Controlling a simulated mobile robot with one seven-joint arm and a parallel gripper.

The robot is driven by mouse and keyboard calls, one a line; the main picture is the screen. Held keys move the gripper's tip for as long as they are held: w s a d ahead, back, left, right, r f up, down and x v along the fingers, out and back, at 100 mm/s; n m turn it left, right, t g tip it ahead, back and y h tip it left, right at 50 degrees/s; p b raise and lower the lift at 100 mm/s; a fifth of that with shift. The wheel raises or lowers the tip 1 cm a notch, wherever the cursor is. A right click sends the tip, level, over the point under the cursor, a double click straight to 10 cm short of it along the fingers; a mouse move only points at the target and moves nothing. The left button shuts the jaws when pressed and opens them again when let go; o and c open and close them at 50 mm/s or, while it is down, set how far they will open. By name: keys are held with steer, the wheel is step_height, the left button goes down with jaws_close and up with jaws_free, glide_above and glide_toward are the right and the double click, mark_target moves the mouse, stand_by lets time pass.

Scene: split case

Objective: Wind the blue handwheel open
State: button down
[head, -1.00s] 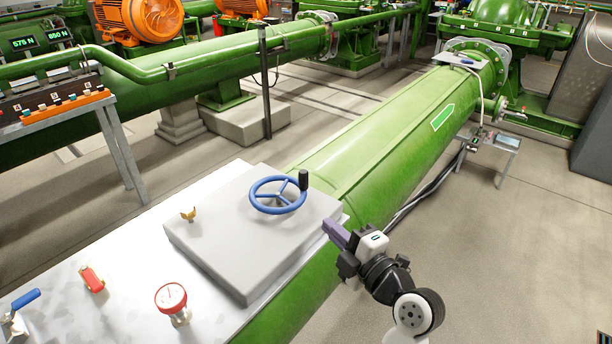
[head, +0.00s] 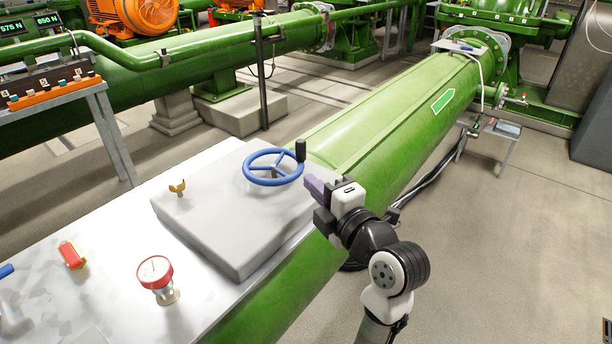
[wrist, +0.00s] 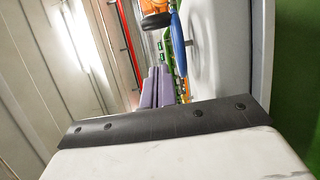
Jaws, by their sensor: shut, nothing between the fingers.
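The blue handwheel (head: 272,181) stands on a raised grey box (head: 215,225), with a black upright crank knob (head: 300,150) on its rim at the right. My gripper (head: 311,187) is just right of the wheel and below the knob in the head view, apart from both as far as I can tell. Its purple fingers (wrist: 158,88) are together and empty. In the wrist view, the blue rim (wrist: 178,42) shows edge-on at the right of the fingers, and the dark knob (wrist: 155,20) shows beyond the fingertips.
The box sits on a pale bench top with a yellow wing handle (head: 177,188), a red handle (head: 72,255), a gauge (head: 155,272) and a blue lever (head: 6,271). A large green pipe (head: 390,120) runs behind. Open floor lies to the right.

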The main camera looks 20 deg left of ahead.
steer(key=p+x, duration=0.1)
steer(key=x, duration=0.3)
steer(key=shift+a+r, duration=0.1)
steer(key=shift+r, duration=0.05)
steer(key=w+p, duration=0.1)
steer(key=w, duration=0.2)
steer(key=shift+w+a+p, duration=0.25)
steer(key=shift+a+p, duration=0.1)
steer(key=shift+w, duration=0.5)
steer(key=shift+f, duration=0.2)
